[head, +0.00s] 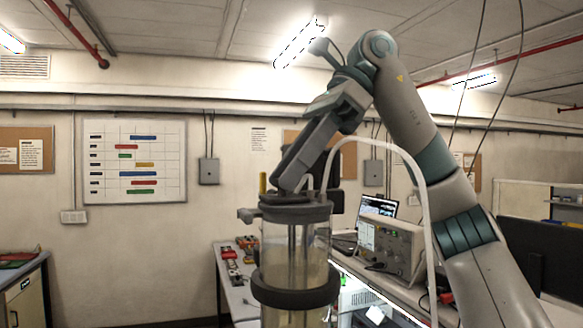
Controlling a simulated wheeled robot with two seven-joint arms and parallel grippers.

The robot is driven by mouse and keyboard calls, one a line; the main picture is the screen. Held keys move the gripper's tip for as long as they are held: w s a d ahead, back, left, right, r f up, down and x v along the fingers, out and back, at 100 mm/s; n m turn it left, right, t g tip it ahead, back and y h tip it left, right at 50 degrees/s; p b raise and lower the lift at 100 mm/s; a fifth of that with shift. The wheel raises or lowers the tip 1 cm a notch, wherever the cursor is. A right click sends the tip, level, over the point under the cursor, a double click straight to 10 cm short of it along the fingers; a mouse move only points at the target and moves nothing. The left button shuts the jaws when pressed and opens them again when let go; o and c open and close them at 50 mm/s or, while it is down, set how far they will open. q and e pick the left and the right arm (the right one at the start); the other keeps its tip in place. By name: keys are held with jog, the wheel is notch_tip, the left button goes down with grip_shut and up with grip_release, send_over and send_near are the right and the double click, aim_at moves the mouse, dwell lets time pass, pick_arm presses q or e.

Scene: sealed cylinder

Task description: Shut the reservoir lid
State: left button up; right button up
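The reservoir is a clear upright cylinder (290,246) with a dark band around it and rods inside, low in the middle of the head view. A dark grey lid or collar (296,212) caps its top; I cannot tell whether it is fully closed. A grey tab (246,215) juts out to its left. My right gripper (284,188) reaches down from the upper right, its tip at or just above the cylinder top. Its fingers overlap in view, so their opening is hidden. My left gripper is not in view.
A white hose (418,178) arches from the cylinder top to the right. A yellow upright piece (263,183) stands behind the top's left side. A bench at right holds an instrument box (391,250) and a laptop (377,207).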

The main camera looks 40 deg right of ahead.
jog(key=shift+r, duration=0.2)
dwell(0.3)
jog(key=shift+v, duration=5.8)
